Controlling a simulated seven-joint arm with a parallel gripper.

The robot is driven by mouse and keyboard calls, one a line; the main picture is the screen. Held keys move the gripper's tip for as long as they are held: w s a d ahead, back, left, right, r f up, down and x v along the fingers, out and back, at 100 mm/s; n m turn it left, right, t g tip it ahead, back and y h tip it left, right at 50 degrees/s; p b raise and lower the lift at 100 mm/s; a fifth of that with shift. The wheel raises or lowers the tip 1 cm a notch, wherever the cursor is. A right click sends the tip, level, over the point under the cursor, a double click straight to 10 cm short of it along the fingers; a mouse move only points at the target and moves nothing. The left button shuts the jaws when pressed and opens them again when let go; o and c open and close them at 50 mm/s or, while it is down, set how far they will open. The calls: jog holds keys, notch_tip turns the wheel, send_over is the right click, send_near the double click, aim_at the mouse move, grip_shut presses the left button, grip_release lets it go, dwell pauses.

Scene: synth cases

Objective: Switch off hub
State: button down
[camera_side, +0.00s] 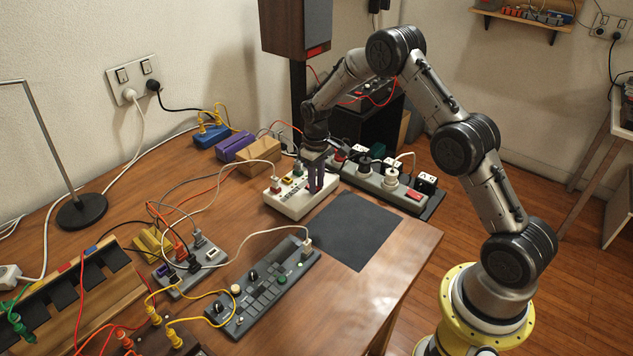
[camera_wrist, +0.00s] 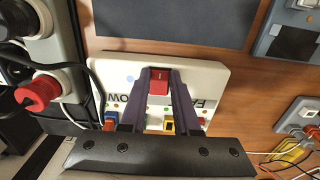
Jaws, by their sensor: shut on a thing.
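The hub is likely the white box (camera_side: 290,206) near the back of the table; no clear label confirms this. It also fills the middle of the wrist view (camera_wrist: 212,72), with dark lettering partly covered by my fingers. Coloured ports or plugs line its far side. A red switch (camera_wrist: 159,82) sits on its top near one edge. My gripper (camera_side: 316,189) points down onto the box. In the wrist view its purple fingers (camera_wrist: 159,76) close on both sides of the red switch. The switch's position, on or off, cannot be told.
A grey power strip (camera_side: 385,185) with plugs and a red switch lies just right of the box. A dark mat (camera_side: 355,230) lies in front. A grey control panel (camera_side: 262,290) and a small grey hub (camera_side: 190,268) with cables stand nearer left.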

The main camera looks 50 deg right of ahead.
jog(key=shift+w, duration=0.1)
jog(key=shift+w+r+g, duration=0.1)
jog(key=shift+w+g, duration=0.05)
jog(key=shift+g, duration=0.6)
jog(key=shift+w+g, duration=0.15)
jog(key=shift+g, duration=0.6)
jog(key=c, duration=0.6)
grip_release()
jog(key=shift+c, duration=0.2)
jog(key=shift+r, duration=0.15)
jog(key=v, duration=1.3)
jog(key=shift+r, duration=0.25)
